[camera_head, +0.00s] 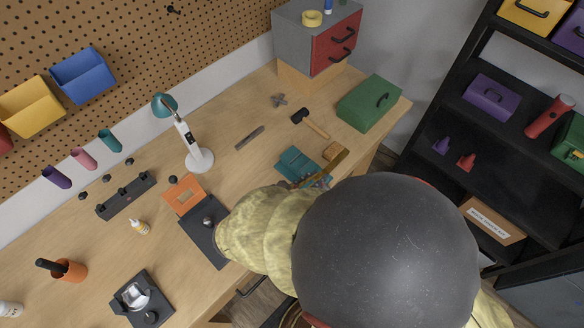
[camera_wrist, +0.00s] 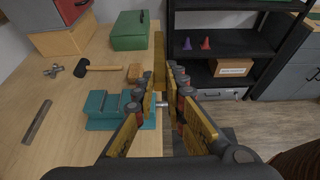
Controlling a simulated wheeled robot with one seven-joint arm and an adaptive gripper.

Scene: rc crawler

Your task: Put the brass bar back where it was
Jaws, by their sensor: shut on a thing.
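The brass bar (camera_wrist: 160,58) is a long flat yellow-brown piece. My gripper (camera_wrist: 164,82) is shut on it, and the bar sticks out past the fingertips. In the head view the bar (camera_head: 341,161) shows at the right of the teal vise (camera_head: 293,163), near the table's front edge; my gripper is mostly hidden there behind my arm. In the wrist view the vise (camera_wrist: 104,107) sits just left of my fingers. I cannot tell whether the bar touches anything below it.
A small wooden block (camera_head: 332,151) lies by the bar. A hammer (camera_head: 311,123), a green toolbox (camera_head: 369,103) and a flat metal strip (camera_head: 250,138) lie farther back. A black shelf (camera_head: 493,165) stands to the right.

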